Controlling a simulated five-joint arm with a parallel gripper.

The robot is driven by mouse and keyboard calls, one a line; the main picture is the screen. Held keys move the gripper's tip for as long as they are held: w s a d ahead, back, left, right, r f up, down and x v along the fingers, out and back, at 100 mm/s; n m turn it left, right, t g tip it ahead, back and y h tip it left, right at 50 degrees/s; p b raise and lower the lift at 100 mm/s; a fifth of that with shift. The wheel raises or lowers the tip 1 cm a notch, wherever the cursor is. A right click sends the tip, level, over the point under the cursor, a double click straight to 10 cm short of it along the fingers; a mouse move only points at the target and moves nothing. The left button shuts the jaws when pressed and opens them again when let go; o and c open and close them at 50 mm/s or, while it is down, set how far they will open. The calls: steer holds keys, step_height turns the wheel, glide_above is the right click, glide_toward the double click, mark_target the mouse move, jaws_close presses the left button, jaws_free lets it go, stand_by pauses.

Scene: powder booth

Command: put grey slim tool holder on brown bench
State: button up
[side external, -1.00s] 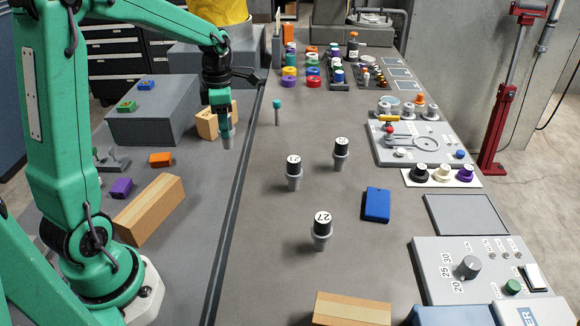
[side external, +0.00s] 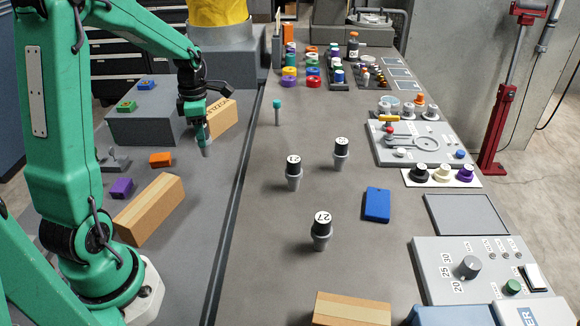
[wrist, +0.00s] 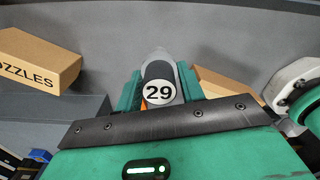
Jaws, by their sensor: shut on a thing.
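My gripper (side external: 203,134) is shut on a grey slim tool holder (side external: 207,150), held with its grey end pointing down over the grey surface at left. In the wrist view the same holder (wrist: 160,62) sits between the fingers (wrist: 160,88), with a round white label reading 29 and a dark band. I cannot tell whether its lower end touches the surface. The brown bench (side external: 255,210) is the wide brownish-grey top right of the dark seam. Three other black-topped holders stand upright on it: one (side external: 294,180), another (side external: 340,160) and one labelled 27 (side external: 321,238).
A cardboard box marked NOZZLES (side external: 222,117) lies just behind my gripper. A long wooden-looking box (side external: 148,209) lies in front on the left.

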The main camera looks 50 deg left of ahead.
steer(key=a+f, duration=0.3)
steer(key=a, duration=0.3)
steer(key=shift+s+a+f, duration=0.2)
steer(key=shift+s+f, duration=0.15)
steer(key=shift+s, duration=0.05)
steer(key=shift+f, duration=0.1)
steer(key=shift+f, duration=1.9)
steer(key=shift+f, duration=0.15)
steer(key=o, duration=1.2)
steer(key=shift+o, duration=0.2)
